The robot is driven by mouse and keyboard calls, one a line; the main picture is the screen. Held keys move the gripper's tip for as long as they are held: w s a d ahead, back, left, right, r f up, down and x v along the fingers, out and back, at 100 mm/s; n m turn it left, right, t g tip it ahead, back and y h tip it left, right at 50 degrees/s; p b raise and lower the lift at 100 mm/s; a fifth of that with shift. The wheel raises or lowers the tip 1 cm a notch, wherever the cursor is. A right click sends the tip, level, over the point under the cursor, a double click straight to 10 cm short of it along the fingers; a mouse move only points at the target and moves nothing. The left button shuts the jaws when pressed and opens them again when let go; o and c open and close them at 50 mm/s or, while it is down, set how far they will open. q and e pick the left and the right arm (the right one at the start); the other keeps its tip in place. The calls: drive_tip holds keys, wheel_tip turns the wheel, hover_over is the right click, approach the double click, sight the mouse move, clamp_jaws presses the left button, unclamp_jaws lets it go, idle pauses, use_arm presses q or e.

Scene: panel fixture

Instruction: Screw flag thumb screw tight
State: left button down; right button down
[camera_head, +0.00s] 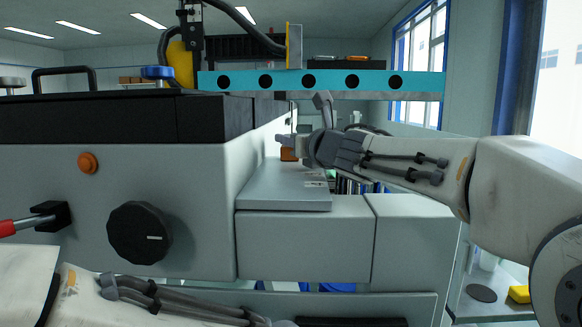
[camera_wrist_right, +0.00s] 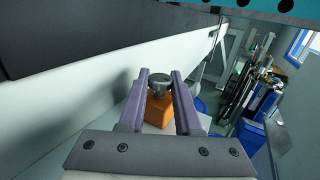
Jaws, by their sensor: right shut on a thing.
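The thumb screw (camera_wrist_right: 158,82) shows in the right wrist view as a small grey metal piece with a rounded head. It sits at the orange block (camera_wrist_right: 159,108), between the fingertips of my right gripper (camera_wrist_right: 159,84). That gripper is shut on the screw, with one finger on each side. In the head view the right gripper (camera_head: 287,139) reaches left, just above the orange block (camera_head: 288,154) beside the machine's side wall. The screw's thread and how deep it sits are hidden. The left forearm crosses the bottom left of the head view; its fingers are out of frame.
A large grey machine housing (camera_head: 180,190) with a black knob (camera_head: 139,232) fills the left. A light grey ledge (camera_head: 285,190) lies below the right gripper. A teal perforated beam (camera_head: 320,83) spans above it. Free room lies to the right of the ledge.

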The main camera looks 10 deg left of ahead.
drive_tip(key=shift+s+a+f+m+t+h+b, duration=0.15)
drive_tip(key=shift+f+m+t+h+b, duration=0.1)
drive_tip(key=shift+m+t+h+b, duration=0.6)
use_arm(q)
drive_tip(key=shift+f+b, duration=0.9)
drive_tip(key=shift+f, duration=1.5)
use_arm(e)
drive_tip(key=shift+r+m+t+h, duration=0.25)
drive_tip(key=shift+m+t+h, duration=0.4)
drive_tip(key=shift+h, duration=0.6)
drive_tip(key=c, duration=0.6)
unclamp_jaws()
use_arm(q)
drive_tip(key=shift+f, duration=0.1)
use_arm(e)
drive_tip(key=shift+s+d, duration=0.3)
use_arm(q)
wheel_tip(320, 180, down, 2)
drive_tip(key=shift+f+b, duration=0.15)
drive_tip(key=shift+b, duration=1.1)
use_arm(e)
drive_tip(key=v, duration=0.9)
drive_tip(key=shift+s+d+r, duration=0.1)
drive_tip(key=shift+s+d, duration=0.05)
drive_tip(key=shift+s, duration=0.15)
